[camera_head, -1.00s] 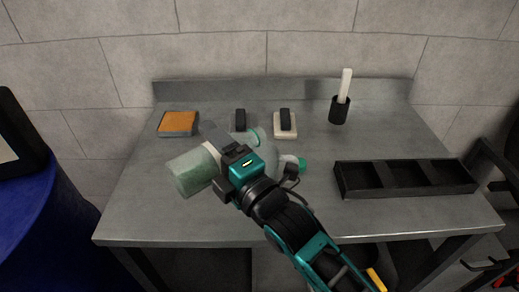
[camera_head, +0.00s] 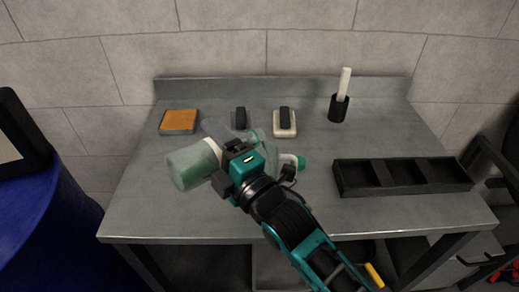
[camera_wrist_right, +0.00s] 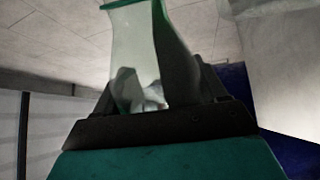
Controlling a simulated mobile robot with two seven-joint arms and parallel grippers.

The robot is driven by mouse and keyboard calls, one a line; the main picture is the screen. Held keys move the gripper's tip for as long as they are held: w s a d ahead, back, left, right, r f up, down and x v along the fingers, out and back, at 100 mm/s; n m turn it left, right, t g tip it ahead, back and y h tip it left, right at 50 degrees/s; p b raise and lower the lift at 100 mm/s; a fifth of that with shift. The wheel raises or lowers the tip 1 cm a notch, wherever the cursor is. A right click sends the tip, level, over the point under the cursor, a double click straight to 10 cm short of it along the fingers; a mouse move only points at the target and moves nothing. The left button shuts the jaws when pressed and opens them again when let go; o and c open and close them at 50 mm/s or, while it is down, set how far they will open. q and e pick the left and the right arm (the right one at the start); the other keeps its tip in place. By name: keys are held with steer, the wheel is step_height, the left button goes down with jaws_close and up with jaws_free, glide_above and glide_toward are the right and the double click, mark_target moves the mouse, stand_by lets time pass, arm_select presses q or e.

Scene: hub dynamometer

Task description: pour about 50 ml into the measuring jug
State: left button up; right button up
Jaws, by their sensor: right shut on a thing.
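My right gripper (camera_head: 216,158) is over the left-middle of the bench, shut on a pale, translucent container with a greenish end (camera_head: 190,166). The container lies tilted over on its side. In the right wrist view the held container (camera_wrist_right: 138,45) stands between the fingers and shows a green rim. Behind and beside the gripper, a clear piece with a green edge (camera_head: 257,136) and a green-tipped piece (camera_head: 299,162) show in part. My gripper hides how they connect, and I cannot tell whether they belong to the measuring jug. No liquid stream is visible. My left gripper is out of view.
An orange-topped pad (camera_head: 179,121) lies at the back left. A small dark block (camera_head: 239,118) and a white block with a dark top (camera_head: 285,122) lie at the back. A black cup (camera_head: 338,110) holds a white stick. A black divided tray (camera_head: 403,177) is at right.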

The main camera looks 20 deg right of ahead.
steer(key=shift+s+a+r, duration=0.1)
steer(key=shift+s+a, duration=0.05)
steer(key=shift+a, duration=0.05)
steer(key=shift+s+a, duration=0.1)
steer(key=shift+a, duration=0.1)
